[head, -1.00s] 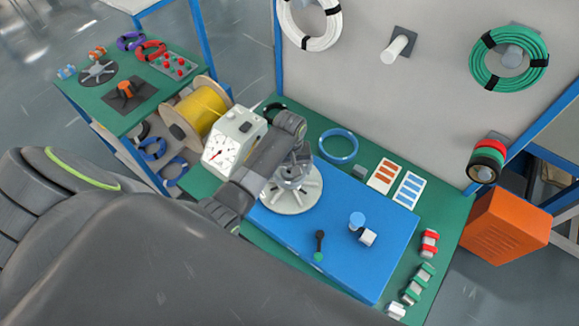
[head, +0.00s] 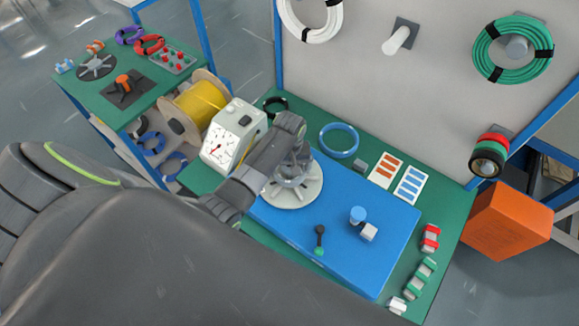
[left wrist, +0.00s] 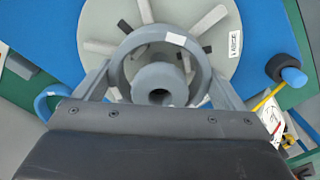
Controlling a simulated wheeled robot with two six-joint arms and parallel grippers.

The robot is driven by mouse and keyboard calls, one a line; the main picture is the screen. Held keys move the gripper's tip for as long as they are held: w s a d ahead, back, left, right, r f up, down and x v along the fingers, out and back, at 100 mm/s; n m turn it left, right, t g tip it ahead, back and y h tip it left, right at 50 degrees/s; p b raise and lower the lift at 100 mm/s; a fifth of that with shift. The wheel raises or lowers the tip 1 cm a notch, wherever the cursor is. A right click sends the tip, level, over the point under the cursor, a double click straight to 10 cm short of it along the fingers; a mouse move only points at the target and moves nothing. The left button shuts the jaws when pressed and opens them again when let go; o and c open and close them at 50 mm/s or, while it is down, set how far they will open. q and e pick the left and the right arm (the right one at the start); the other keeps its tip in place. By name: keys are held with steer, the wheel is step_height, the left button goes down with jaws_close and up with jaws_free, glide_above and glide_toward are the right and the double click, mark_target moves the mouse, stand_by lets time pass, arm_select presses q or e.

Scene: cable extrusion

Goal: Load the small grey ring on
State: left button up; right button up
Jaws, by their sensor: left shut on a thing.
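My left gripper (head: 290,168) is shut on a small grey ring and sits over the pale spoked disc (head: 290,204) on the blue slab. In the left wrist view the grey ring (left wrist: 134,43) lies between the two fingers (left wrist: 160,88) and carries a white label. The disc (left wrist: 107,22) shows below it, with light and dark spokes. A grey hub (left wrist: 158,78) with a round hole shows inside the ring's opening. I cannot tell how far the ring is above the disc. My right gripper is not in view.
A white gauge box (head: 233,135) and a yellow cable spool (head: 195,103) stand to the left. A blue coil (head: 339,141) lies behind the disc. A blue-capped post (head: 357,214) and a black lever (head: 319,236) stand on the blue slab (head: 380,255).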

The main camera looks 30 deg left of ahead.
arm_select(q)
steer(key=shift+f, duration=0.5)
stand_by(0.5)
steer(key=o, duration=0.7)
step_height(320, 180, up, 3)
steer(key=p, duration=0.3)
steer(key=shift+r, duration=2.5)
steer(key=shift+s, duration=0.1)
